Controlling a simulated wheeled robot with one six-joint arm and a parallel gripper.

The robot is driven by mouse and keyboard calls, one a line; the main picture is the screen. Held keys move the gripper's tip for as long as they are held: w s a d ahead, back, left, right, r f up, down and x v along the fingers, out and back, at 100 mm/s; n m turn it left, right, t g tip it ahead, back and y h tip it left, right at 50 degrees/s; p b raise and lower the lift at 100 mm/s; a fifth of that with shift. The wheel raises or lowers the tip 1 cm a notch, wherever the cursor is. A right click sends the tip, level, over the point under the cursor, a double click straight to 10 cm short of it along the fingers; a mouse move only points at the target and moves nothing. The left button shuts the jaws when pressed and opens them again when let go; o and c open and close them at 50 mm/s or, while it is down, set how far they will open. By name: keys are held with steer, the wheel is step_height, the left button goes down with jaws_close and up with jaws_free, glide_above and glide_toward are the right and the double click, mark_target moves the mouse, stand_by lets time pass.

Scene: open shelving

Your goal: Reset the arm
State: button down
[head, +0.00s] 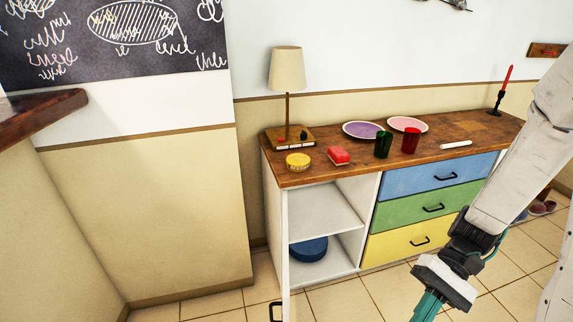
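My arm (505,185) comes down from the upper right in the head view. It ends at a dark wrist with a white and teal end part, my gripper (428,306), at the bottom edge. The fingertips are cut off or too small to make out, so I cannot tell whether it is open or shut. No held object shows. The gripper is in front of the cabinet's drawers, over the tiled floor.
A wooden-topped cabinet (330,178) holds a lamp (287,70), a yellow tin (298,162), a red block (339,156), two plates, a green cup (383,145) and a red cup (411,141). Blue, green and yellow drawers are shut. A blue round thing (308,249) sits on the lower shelf.

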steer(key=s+d+r+n+t+h, duration=0.1)
steer(key=r+t+h, duration=0.3)
steer(key=r, duration=0.6)
steer(key=s+r+n+t+h, duration=0.2)
steer(key=r+t+h, duration=0.3)
steer(key=r, duration=0.5)
steer(key=shift+s+d+r+t, duration=0.2)
steer(key=shift+d+r+t, duration=0.1)
steer(key=shift+d+r, duration=0.1)
steer(key=shift+d, duration=0.1)
